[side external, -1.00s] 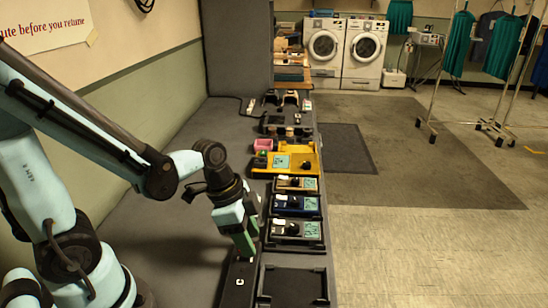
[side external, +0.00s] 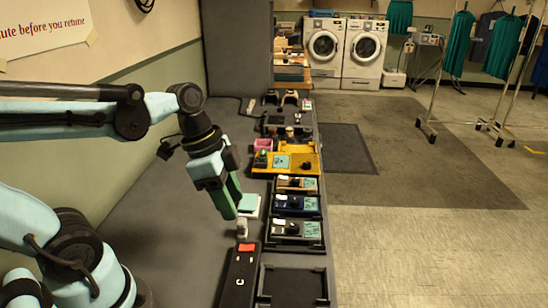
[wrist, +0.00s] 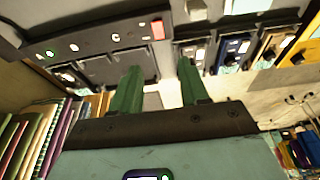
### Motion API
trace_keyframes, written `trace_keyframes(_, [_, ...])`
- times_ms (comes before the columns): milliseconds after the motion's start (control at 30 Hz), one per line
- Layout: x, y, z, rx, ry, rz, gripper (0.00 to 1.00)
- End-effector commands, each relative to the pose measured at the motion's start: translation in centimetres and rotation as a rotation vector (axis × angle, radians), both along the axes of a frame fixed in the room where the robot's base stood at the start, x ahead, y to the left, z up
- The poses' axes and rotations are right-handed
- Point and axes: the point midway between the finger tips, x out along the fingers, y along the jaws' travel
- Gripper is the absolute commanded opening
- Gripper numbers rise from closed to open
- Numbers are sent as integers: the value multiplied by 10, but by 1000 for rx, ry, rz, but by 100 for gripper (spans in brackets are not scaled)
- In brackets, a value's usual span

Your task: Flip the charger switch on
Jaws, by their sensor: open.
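The charger (side external: 238,282) is a long black bar marked C at the front of the bench in the side external view. Its red switch (side external: 248,247) is at the far end. The charger runs across the top left of the wrist view (wrist: 95,42), with letters, small green lights and the red switch (wrist: 157,29) at its right end. My gripper (side external: 229,207) is above the bench, beyond the switch and apart from it. Its two green fingers (wrist: 160,82) are spread and empty in the wrist view. I cannot tell which way the switch is tipped.
A small pale object (side external: 242,228) stands just beyond the switch, and a pale green-and-white pad (side external: 250,205) lies behind it. A row of trays with devices (side external: 296,230) lines the right side, with an empty black tray (side external: 293,286) nearest. The bench left of the charger is clear.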

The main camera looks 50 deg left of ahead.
Motion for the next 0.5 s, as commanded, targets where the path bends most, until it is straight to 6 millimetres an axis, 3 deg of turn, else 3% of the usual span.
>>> trace_keyframes(200, [-3,3,12,0,0,1,45])
trace_keyframes(500, [-3,3,14,0,0,0,45])
